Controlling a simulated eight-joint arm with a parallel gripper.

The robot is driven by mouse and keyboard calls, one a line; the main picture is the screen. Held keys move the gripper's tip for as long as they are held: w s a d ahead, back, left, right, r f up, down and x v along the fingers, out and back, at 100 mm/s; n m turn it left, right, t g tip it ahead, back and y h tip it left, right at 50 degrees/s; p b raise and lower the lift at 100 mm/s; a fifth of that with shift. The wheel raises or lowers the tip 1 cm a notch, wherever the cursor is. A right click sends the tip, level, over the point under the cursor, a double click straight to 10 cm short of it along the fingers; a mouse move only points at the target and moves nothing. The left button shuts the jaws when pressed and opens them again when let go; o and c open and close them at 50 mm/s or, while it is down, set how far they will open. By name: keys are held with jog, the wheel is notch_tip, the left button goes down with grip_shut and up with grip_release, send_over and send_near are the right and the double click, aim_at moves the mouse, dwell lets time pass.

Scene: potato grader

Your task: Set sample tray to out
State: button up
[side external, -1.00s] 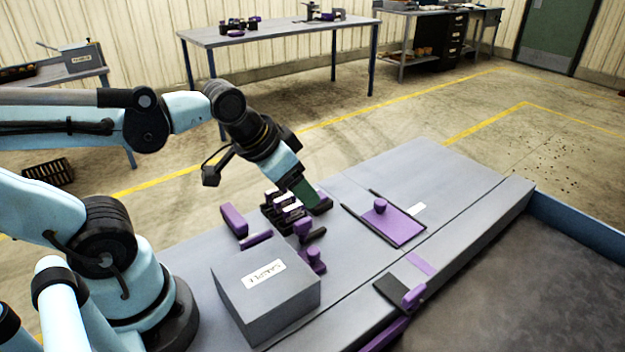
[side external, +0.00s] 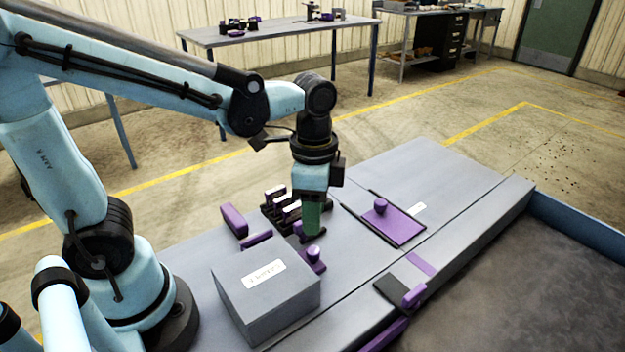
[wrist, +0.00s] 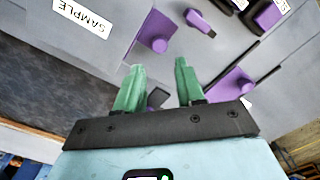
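The grey box labelled SAMPLE (side external: 262,305) stands at the near left of the bench in the side external view; its label also shows at the upper left of the wrist view (wrist: 82,18). A purple knob (side external: 315,257) stands beside the box's far right side; it seems to be the knob on a purple plate in the wrist view (wrist: 157,45). I cannot tell how far any tray is drawn out. My gripper (wrist: 158,70) points down above the bench beyond the box. Its green fingers are apart with nothing between them. In the side external view the fingers (side external: 312,222) partly hide small purple parts.
A purple plate with a knob (side external: 402,232) lies right of my gripper. A black slide with a purple handle (side external: 414,296) sits on the front ledge. Black-and-purple switches (side external: 282,205) stand behind my gripper. A purple block (side external: 234,220) is left of them.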

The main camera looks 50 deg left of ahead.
aim_at(313, 250)
jog(key=shift+f, duration=4.15)
jog(key=shift+c, duration=0.5)
grip_shut()
